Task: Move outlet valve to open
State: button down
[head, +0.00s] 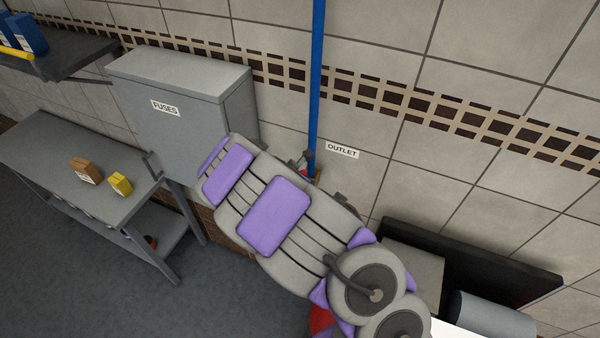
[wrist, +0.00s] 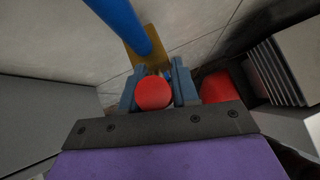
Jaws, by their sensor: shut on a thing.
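The blue outlet pipe (head: 317,80) runs down the wall beside the OUTLET label (head: 342,150) in the head view. A small part of the outlet valve (head: 306,160) shows at its lower end, and my arm hides the rest. In the wrist view the blue pipe (wrist: 120,25) meets a brass-coloured piece (wrist: 147,58). A round red knob, the end of the valve handle (wrist: 153,92), sits between the two blue fingers of my gripper (wrist: 156,88). My gripper is shut on it. The fingers are hidden in the head view.
A grey FUSES box (head: 170,110) is on the wall left of the pipe. A grey workbench (head: 75,165) holds a brown box (head: 86,171) and a yellow box (head: 120,183).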

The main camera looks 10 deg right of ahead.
jog(key=shift+w+a+r+h, duration=0.15)
jog(key=shift+w+r+h, duration=0.05)
jog(key=shift+h, duration=0.1)
jog(key=c, duration=1.3)
grip_release()
jog(key=o, duration=0.4)
jog(key=shift+w+f, duration=0.1)
jog(key=shift+f, duration=0.05)
jog(key=shift+c, duration=0.2)
jog(key=shift+a, duration=0.15)
jog(key=b+v, duration=0.1)
jog(key=v, duration=1.6)
jog(key=shift+r+b, duration=0.2)
jog(key=shift+b, duration=0.1)
jog(key=shift+f, duration=0.1)
